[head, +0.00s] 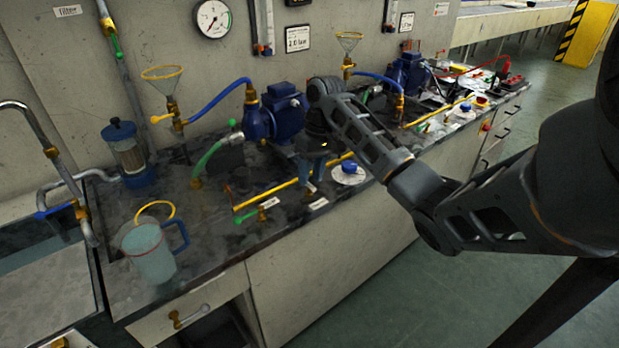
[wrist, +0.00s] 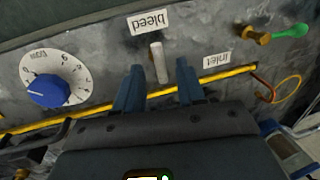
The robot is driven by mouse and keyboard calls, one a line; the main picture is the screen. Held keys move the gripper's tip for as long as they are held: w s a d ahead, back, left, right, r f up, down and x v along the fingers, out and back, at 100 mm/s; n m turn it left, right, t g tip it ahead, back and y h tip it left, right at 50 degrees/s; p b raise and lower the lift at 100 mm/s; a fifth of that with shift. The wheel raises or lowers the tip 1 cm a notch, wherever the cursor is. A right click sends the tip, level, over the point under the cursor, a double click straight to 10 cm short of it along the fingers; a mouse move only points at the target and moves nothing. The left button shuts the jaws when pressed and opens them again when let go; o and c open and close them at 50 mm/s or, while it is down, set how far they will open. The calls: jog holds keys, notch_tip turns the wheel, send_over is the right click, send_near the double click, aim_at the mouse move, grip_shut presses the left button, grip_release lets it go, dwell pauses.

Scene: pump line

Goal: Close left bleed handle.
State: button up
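The left bleed handle (wrist: 158,62) is a short pale grey lever in the wrist view. It stands crosswise to the yellow pipe (wrist: 95,110), beside the upside-down "bleed" label (wrist: 149,20). My gripper (wrist: 160,72) is open, with one blue finger on each side of the handle and gaps visible between. In the head view my gripper (head: 312,180) points down over the bench by the yellow pipe (head: 290,187), next to the bleed label (head: 318,203). The handle is not clear there, being hidden or too small.
A blue dial knob (wrist: 48,88) sits to one side and a green-handled inlet valve (wrist: 290,31) to the other. The blue left pump (head: 275,115) stands behind my gripper. A jug (head: 149,252) is at the left. A second pump (head: 408,75) stands farther right.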

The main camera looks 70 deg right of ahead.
jog(key=shift+a+f, duration=0.15)
jog(key=shift+f, duration=0.45)
grip_shut()
